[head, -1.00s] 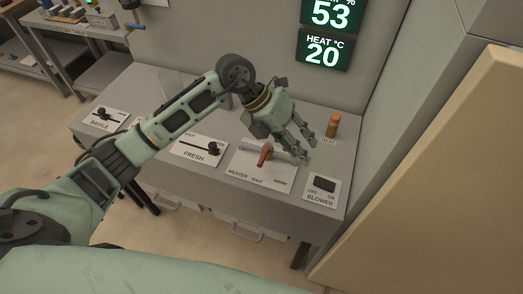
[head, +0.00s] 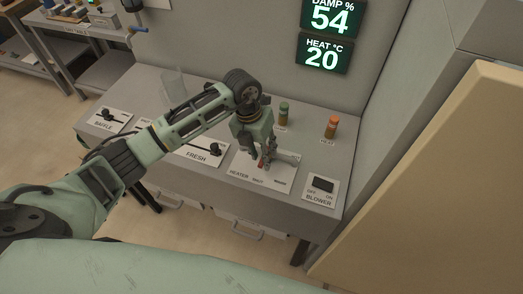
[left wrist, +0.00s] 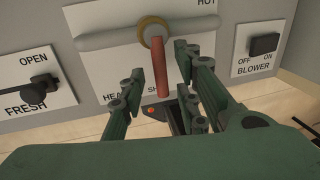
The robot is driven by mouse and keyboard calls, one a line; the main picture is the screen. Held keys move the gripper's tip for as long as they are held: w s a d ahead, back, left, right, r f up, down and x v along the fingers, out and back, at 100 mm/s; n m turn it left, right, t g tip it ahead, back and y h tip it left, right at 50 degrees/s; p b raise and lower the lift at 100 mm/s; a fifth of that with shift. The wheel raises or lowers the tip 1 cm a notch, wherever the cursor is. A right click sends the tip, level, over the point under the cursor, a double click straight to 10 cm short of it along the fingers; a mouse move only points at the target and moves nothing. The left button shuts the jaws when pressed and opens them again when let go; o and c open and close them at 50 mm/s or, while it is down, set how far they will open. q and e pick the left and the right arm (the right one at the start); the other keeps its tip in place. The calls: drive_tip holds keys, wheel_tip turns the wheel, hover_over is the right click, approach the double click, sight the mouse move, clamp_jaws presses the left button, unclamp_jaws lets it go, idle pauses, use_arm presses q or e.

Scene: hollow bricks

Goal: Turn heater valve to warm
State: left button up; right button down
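The heater valve has a red lever (left wrist: 158,68) on a brass hub, on a white plate (left wrist: 98,55) with a grey pipe across it. In the left wrist view the lever points down toward the partly hidden word SHUT. In the head view only a bit of red (head: 261,163) shows behind the fingers. My left gripper (head: 267,164) is over the heater plate. In the left wrist view its fingers (left wrist: 167,80) are open, one on each side of the lever, with gaps visible. The right gripper is not in view.
The blower switch (head: 322,185) is right of the heater plate, and the FRESH plate (head: 196,155) is left of it. The heat display (head: 323,53) reads 20. A tan panel (head: 440,190) bounds the right.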

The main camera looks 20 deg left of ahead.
use_arm(q)
drive_tip(key=shift+c, duration=0.6)
clamp_jaws()
